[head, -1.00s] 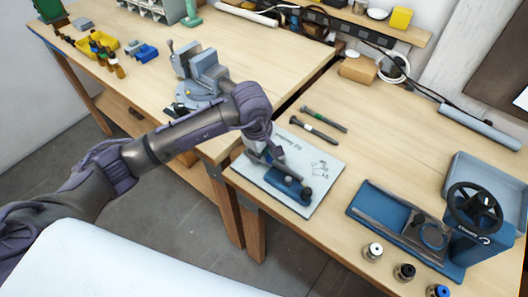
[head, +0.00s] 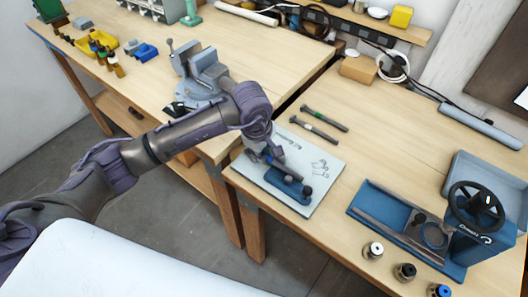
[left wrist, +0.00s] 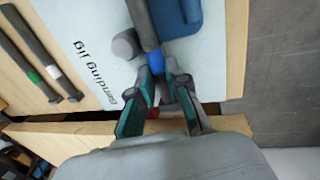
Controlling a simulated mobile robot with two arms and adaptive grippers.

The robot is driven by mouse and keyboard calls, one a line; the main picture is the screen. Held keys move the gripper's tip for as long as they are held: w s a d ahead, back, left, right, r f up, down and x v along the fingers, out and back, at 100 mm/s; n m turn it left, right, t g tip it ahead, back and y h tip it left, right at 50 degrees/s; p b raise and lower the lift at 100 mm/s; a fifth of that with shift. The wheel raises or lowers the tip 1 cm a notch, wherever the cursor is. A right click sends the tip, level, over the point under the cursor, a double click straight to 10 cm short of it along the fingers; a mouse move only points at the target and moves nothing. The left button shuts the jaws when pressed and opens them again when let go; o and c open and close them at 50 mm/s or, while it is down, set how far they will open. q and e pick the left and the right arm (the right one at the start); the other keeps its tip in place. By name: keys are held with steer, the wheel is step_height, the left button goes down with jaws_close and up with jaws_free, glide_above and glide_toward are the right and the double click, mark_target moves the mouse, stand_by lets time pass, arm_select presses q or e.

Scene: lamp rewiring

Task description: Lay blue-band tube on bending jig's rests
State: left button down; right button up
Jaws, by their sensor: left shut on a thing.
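The blue-band tube, dark grey with a blue band (left wrist: 157,63), is in my left gripper (left wrist: 165,86). The gripper's fingers are closed around it just behind the band, and the tube runs away past the blue jig. In the head view my left gripper (head: 259,151) is over the white bending jig board (head: 318,198). The blue bending jig (head: 285,186) has dark round posts, and a grey post (left wrist: 125,44) stands beside the tube in the left wrist view. Whether the tube touches the rests is hidden. My right gripper is not in view.
Two dark tubes, with a green band (head: 308,126) and a white band (head: 324,117), lie behind the board. A vise (head: 202,72) stands left of them. A blue tray (head: 377,212) and a black-wheeled press (head: 473,215) stand right. Bench between board and tray is clear.

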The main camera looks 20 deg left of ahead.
arm_select(q)
steer(key=shift+f, duration=0.1)
steer(key=c, duration=1.1)
jaws_free()
steer(key=shift+o, duration=0.2)
steer(key=shift+r, duration=0.45)
step_height(320, 180, up, 11)
steer(key=s, duration=0.2)
steer(key=shift+a, duration=0.45)
steer(key=shift+s+r, duration=0.1)
